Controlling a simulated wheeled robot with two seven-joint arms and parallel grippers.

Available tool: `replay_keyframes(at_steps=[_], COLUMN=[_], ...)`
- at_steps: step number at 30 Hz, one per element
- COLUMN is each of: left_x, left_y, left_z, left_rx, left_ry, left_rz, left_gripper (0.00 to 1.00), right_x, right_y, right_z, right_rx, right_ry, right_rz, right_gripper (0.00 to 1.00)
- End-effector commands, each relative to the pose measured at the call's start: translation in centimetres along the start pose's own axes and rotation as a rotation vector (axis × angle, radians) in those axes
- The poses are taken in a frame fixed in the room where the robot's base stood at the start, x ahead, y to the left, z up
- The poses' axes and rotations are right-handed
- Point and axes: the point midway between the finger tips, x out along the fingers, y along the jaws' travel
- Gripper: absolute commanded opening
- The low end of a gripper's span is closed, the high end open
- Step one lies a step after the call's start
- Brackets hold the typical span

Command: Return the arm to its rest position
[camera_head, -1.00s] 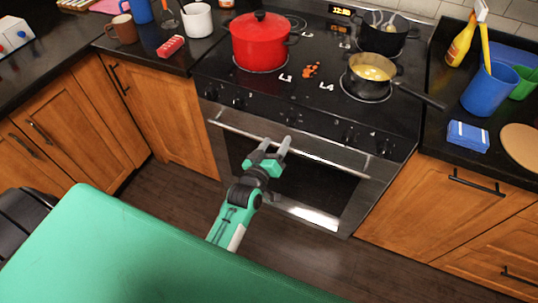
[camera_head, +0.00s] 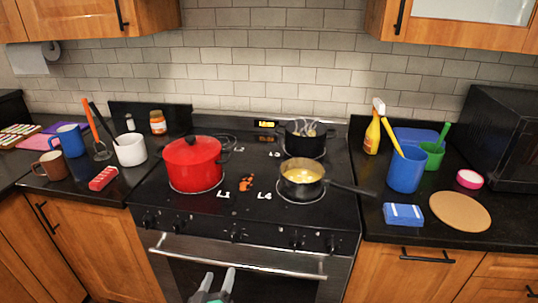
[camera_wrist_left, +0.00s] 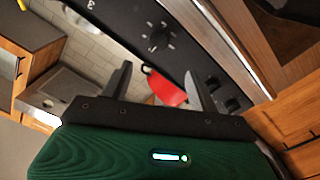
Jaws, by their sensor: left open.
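My left gripper (camera_head: 216,284) shows at the bottom of the head view, in front of the oven door. Its two grey fingers point up and stand apart, with nothing between them. In the left wrist view its fingers (camera_wrist_left: 157,90) are spread, with the stove's control panel (camera_wrist_left: 160,35) and the red pot (camera_wrist_left: 166,88) beyond them. Most of my left arm is below the head view's edge. My right gripper is in neither view.
The oven handle (camera_head: 238,257) runs just above my left gripper. On the stove stand the red pot (camera_head: 193,163), a saucepan (camera_head: 302,181) with yellow contents and a dark pot (camera_head: 305,138). Counters with mugs, a blue cup (camera_head: 407,170) and a round board (camera_head: 460,211) flank it.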

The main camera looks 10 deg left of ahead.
Motion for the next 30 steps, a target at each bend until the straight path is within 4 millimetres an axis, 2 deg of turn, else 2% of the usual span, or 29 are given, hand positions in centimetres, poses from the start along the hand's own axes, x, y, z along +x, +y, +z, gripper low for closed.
replay_keyframes(at_steps=[2,5,8,9,12,14,15,17,18,20,21,25,27,30], left_x=[0.0,-0.4,-1.8,-2.7,-5.7,-8.0,-9.8,-12.6,-14.6,-18.0,-20.3,-28.5,-32.8,-38.1], left_y=[-0.7,-2.5,-5.2,-6.5,-9.7,-11.7,-13.0,-15.1,-16.4,-18.4,-19.8,-24.1,-26.0,-28.4], left_z=[1.7,6.0,12.4,15.2,21.5,25.0,27.3,30.3,32.1,34.7,36.2,39.9,41.2,42.1], left_rx=[0.012,0.048,0.101,0.127,0.188,0.227,0.25,0.288,0.314,0.35,0.374,0.452,0.489,0.532], left_ry=[-0.035,-0.127,-0.266,-0.328,-0.478,-0.57,-0.631,-0.721,-0.781,-0.873,-0.934,-1.128,-1.225,-1.338], left_rz=[-0.01,-0.037,-0.073,-0.088,-0.123,-0.141,-0.153,-0.17,-0.181,-0.195,-0.204,-0.231,-0.242,-0.254], left_gripper=[0.6,0.6,0.6,0.6,0.6,0.6,0.6,0.6,0.6,0.6,0.6,0.6,0.6,0.6], right_x=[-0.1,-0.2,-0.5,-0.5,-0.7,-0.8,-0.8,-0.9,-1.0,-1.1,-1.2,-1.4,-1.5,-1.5], right_y=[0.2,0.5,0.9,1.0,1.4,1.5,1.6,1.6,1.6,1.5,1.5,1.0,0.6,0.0], right_z=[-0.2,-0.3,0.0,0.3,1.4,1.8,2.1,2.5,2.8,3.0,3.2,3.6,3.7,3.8], right_rx=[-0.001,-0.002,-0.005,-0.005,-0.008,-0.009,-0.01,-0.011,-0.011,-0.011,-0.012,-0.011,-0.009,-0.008], right_ry=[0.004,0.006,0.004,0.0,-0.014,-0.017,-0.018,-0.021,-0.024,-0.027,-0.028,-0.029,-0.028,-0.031], right_rz=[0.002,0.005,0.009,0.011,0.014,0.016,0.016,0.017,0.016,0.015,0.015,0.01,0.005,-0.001], right_gripper=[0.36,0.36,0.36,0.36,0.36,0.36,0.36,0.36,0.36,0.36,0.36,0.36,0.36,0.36])
